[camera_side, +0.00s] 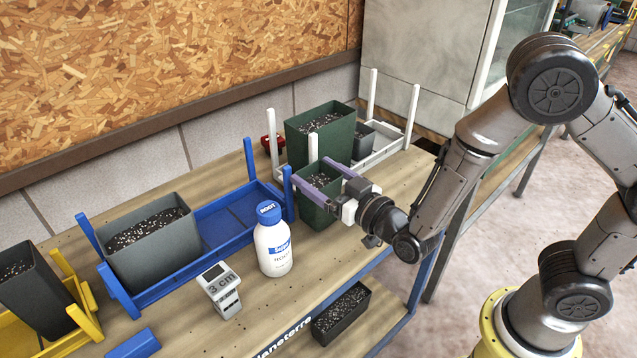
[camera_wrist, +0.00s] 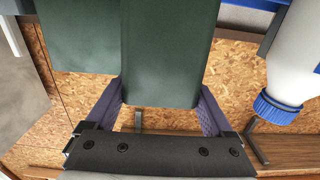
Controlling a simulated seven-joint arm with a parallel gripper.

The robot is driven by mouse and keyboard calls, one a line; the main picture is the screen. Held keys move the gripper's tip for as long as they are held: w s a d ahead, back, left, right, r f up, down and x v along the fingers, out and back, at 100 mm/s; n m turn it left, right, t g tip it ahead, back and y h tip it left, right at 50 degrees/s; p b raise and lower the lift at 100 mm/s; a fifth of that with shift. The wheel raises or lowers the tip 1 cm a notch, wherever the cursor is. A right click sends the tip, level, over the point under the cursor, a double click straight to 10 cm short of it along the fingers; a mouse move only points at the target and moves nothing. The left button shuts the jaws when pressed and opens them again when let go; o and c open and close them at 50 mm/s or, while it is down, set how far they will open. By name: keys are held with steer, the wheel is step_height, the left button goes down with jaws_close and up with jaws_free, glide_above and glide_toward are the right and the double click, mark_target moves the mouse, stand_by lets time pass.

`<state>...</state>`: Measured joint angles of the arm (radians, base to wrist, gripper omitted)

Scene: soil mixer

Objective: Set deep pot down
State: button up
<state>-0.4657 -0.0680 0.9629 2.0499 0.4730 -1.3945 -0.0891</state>
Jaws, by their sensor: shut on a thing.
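The deep pot (camera_side: 317,217) is a tall, narrow dark green pot with speckled soil on top. It is upright between the purple fingers of my gripper (camera_side: 313,174), which is shut on its sides near the rim. In the wrist view the green pot (camera_wrist: 165,60) stretches away between the two fingers of my gripper (camera_wrist: 160,95). The pot is over the wooden bench (camera_side: 330,258), in front of the white rack (camera_side: 387,153) and right of the blue rack (camera_side: 230,222). I cannot tell whether its base touches the bench.
A larger green pot (camera_side: 297,146) and a small grey pot (camera_side: 361,146) stand in the white rack. A white bottle with a blue cap (camera_side: 273,248) is close on the left. A grey pot (camera_side: 155,255) sits in the blue rack. A "3 cm" device (camera_side: 222,291) stands nearer.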

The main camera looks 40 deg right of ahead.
steer(key=s+d+r, duration=0.4)
steer(key=s+r, duration=0.7)
steer(key=s, duration=0.2)
steer(key=w+d+m+h, duration=0.35)
steer(key=w+d, duration=0.25)
steer(key=d, duration=0.2)
steer(key=w+a+n+y, duration=0.1)
steer(key=w+n+y, duration=0.2)
steer(key=w, duration=0.4)
steer(key=shift+a+f, duration=0.2)
steer(key=shift+a, duration=0.05)
steer(key=shift+w+n+y, duration=0.1)
steer(key=shift+n+y, duration=0.15)
